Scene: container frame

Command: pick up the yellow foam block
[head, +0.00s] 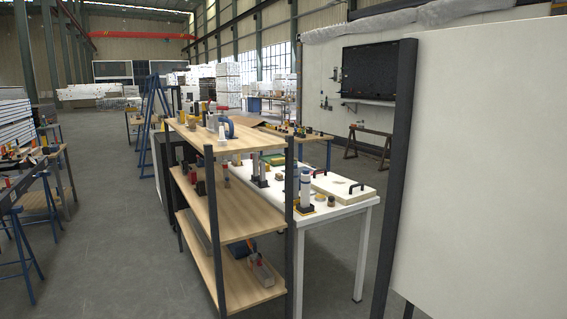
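I cannot make out a yellow foam block for certain. A pale yellowish flat slab (342,189) with dark handles lies on the white table (330,217), behind the shelf unit. A small green and yellow flat item (274,160) lies farther back on the same table, partly hidden by the shelf's top and post. Neither of my grippers shows in the head view.
A wooden shelf unit (235,145) with dark posts and several tools on its boards stands in the middle. A large white panel (490,170) with a dark post (393,180) fills the right. Blue trestles (22,240) stand at left. Grey floor (110,240) between is clear.

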